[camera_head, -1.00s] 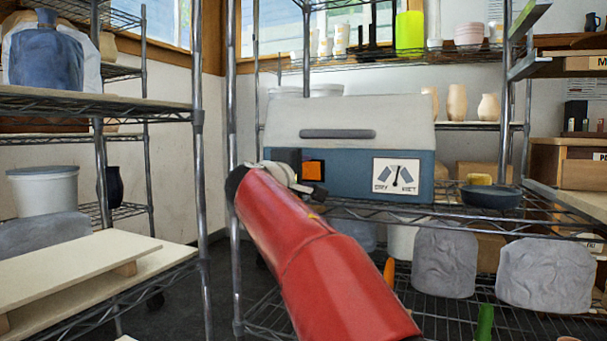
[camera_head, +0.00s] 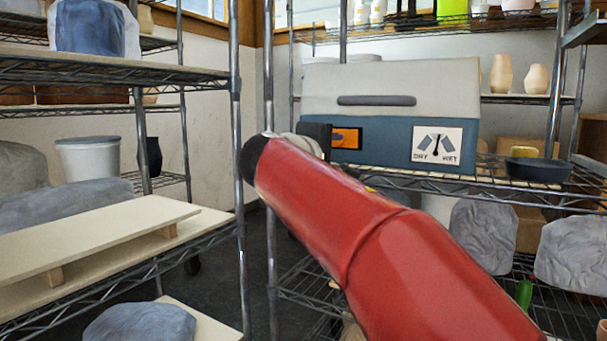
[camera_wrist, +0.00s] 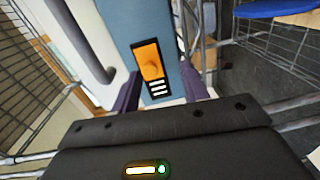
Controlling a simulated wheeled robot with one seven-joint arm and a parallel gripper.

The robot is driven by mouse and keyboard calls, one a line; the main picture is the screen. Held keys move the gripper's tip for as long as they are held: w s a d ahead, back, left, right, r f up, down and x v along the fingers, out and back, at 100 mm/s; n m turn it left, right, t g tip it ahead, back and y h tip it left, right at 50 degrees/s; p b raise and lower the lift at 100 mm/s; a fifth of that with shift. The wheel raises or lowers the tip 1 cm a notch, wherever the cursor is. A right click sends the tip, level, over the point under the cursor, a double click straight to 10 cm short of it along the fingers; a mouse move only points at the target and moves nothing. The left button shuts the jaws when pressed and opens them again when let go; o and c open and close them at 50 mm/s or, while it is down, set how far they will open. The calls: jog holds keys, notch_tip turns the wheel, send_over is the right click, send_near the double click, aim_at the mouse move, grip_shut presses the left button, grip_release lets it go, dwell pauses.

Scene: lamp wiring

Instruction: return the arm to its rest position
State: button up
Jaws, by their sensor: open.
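My red arm reaches up across the head view. My gripper (camera_wrist: 162,82) shows in the wrist view with its two dark purple fingers apart and nothing between them. In the head view it is mostly hidden behind the arm, in front of a blue box. The blue box (camera_head: 390,148) has a pale lid, a grey handle bar and a DRY/WET dial plate (camera_head: 436,146).
A wire rack (camera_head: 236,150) stands close on the left with boards (camera_head: 90,238) and grey wrapped lumps. The box's shelf also holds a dark bowl (camera_head: 538,168). Metal posts stand beside my arm. Dark floor shows between the racks.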

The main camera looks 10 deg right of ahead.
jog(key=s+d+f+m+g+y, duration=0.2)
jog(key=s+d+f+g, duration=0.15)
jog(key=s+f, duration=0.45)
jog(key=s+d+f+m+g+y, duration=0.2)
jog(key=s+d+f+y, duration=0.15)
jog(key=s+f, duration=0.45)
jog(key=s+a+f+m+g+y, duration=0.35)
jog(key=s+f+m+y, duration=0.2)
jog(key=s+f, duration=1.2)
notch_tip(320, 180, up, 11)
jog(key=w+p, duration=0.2)
jog(key=p, duration=1)
jog(key=shift+a+m+t+h, duration=0.3)
jog(key=shift+a+m+h, duration=0.1)
jog(key=shift+m, duration=0.05)
